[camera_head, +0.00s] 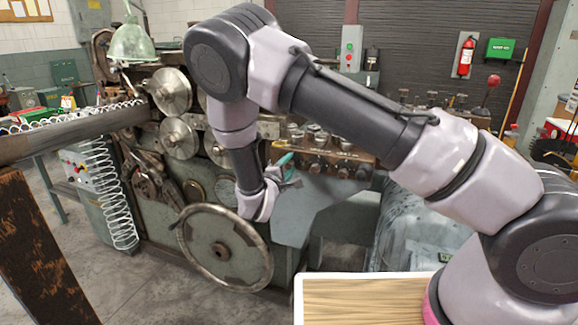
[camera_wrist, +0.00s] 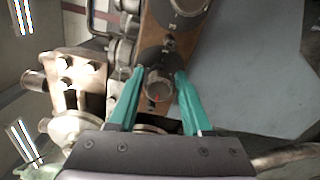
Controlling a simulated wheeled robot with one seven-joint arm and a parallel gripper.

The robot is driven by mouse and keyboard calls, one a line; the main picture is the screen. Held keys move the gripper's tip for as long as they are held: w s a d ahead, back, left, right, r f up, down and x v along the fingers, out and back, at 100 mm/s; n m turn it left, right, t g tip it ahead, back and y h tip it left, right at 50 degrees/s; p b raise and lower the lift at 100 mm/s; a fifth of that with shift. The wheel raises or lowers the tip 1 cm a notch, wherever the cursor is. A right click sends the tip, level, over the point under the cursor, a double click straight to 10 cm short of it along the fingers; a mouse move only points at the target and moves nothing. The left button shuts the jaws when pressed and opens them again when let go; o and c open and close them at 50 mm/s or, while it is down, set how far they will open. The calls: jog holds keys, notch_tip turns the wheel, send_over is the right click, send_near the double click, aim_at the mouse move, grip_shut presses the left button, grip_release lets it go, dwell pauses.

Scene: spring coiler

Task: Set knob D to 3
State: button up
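In the wrist view a round grey metal knob (camera_wrist: 158,84) with a small red mark stands on a brown panel (camera_wrist: 158,18). My gripper (camera_wrist: 160,73) has its two teal fingers on either side of this knob, seemingly with thin gaps. I cannot read a letter or number there, so I cannot tell which knob it is. In the head view my gripper (camera_head: 285,160) is at the left end of the brown panel (camera_head: 325,150), which has a row of dark knobs (camera_head: 342,172). My gripper partly hides that end of the row.
The panel sits on a green coiling machine with a large handwheel (camera_head: 222,248) below my wrist and metal rollers (camera_head: 180,138) to the left. A wire coil (camera_head: 108,190) hangs at the far left. In the wrist view metal fittings (camera_wrist: 75,75) crowd the left; a flat grey surface (camera_wrist: 240,75) lies right.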

jog(key=v, duration=1)
jog(key=shift+s, duration=0.4)
jog(key=shift+a, duration=0.15)
jog(key=s+d+r+m+g+h, duration=0.1)
jog(key=d+r+m+g, duration=0.35)
jog(key=d, duration=0.35)
jog(key=s+d+r+m+g+h, duration=0.1)
jog(key=d+r+m+g, duration=0.35)
jog(key=d, duration=0.45)
jog(key=s+d+r+m+g, duration=0.2)
jog(key=d+r+m+g, duration=0.25)
jog(key=d, duration=0.35)
jog(key=s+d+r+m+t+y, duration=0.2)
jog(key=s+r+y, duration=0.3)
jog(key=r, duration=0.4)
jog(key=s+d+r+m+t+y, duration=0.1)
jog(key=s+d+r+m+y, duration=0.2)
jog(key=s+r+m+y, duration=0.2)
jog(key=s+r, duration=0.3)
jog(key=r, duration=0.1)
jog(key=shift+s+d+t, duration=0.25)
jog(key=shift+s+t, duration=0.05)
jog(key=shift+t, duration=0.05)
